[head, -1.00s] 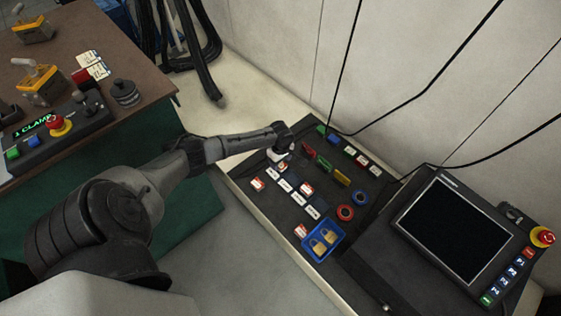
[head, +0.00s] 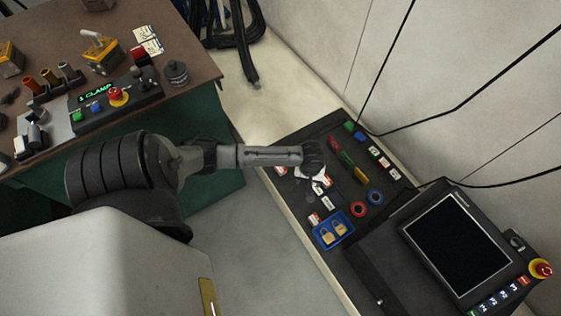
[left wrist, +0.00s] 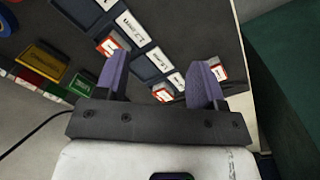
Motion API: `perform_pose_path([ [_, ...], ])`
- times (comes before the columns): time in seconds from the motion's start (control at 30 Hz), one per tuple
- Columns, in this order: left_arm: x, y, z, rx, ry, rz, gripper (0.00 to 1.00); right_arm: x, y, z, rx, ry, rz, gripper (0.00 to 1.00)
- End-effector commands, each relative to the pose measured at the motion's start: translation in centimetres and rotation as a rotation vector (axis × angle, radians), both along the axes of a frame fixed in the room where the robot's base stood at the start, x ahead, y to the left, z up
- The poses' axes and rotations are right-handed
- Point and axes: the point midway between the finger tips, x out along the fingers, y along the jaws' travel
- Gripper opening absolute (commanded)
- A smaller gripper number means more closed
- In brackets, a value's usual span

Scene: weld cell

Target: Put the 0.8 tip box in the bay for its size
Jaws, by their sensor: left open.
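My left gripper (head: 313,170) is over the near left part of the dark panel (head: 285,190). In the left wrist view its two purple fingers (left wrist: 160,68) are apart with nothing held between them. Small red-and-white tip boxes show there: one left of the fingers (left wrist: 108,46), one low between them (left wrist: 162,93), and one by the right finger (left wrist: 217,70). A row of dark bays with white labels (left wrist: 131,26) runs diagonally across that view. The print is too small to tell which box is 0.8. In the head view the gripper hides part of the row. My right gripper is not in view.
A blue tray with padlocks (head: 317,238) and red and blue rings (head: 360,209) lie on the panel. Red, green and yellow blocks (head: 346,159) stand behind the gripper. A screen (head: 457,246) stands at right. A brown table (head: 200,78) with a control box is at left.

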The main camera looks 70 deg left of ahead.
Motion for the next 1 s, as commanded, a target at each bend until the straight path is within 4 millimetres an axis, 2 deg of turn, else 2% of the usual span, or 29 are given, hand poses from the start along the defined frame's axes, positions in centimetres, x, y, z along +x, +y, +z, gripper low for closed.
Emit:
perform_pose_path([
  [0.03,-2.4,-4.0,0.0,-0.021,-0.027,-0.169,0.63,0.0,0.1,0.0,0.003,-0.001,-0.002,0.43],
  [0.1,-4.9,-7.8,1.0,-0.021,-0.079,-0.388,0.63,0.0,0.1,0.0,0.004,0.0,-0.003,0.43],
  [0.2,-8.3,-11.6,3.3,0.001,-0.157,-0.646,0.63,0.0,0.1,0.0,0.003,0.0,-0.003,0.43],
  [0.3,-11.1,-13.6,6.1,0.047,-0.22,-0.837,0.63,0.0,0.0,0.0,0.0,0.002,-0.002,0.43],
  [0.5,-15.0,-14.6,10.8,0.155,-0.277,-1.063,0.63,-0.1,-0.1,0.0,-0.003,0.002,0.001,0.43],
  [0.6,-16.0,-14.4,12.1,0.193,-0.281,-1.118,0.63,-0.1,-0.1,0.0,-0.005,0.002,0.003,0.43],
  [0.73,-16.6,-14.3,13.0,0.217,-0.282,-1.151,0.63,-0.1,-0.3,0.0,-0.01,0.002,0.005,0.43],
  [1.0,-16.6,-14.3,13.1,0.221,-0.282,-1.158,0.63,-0.1,-0.3,0.0,-0.01,0.002,0.005,0.43],
])
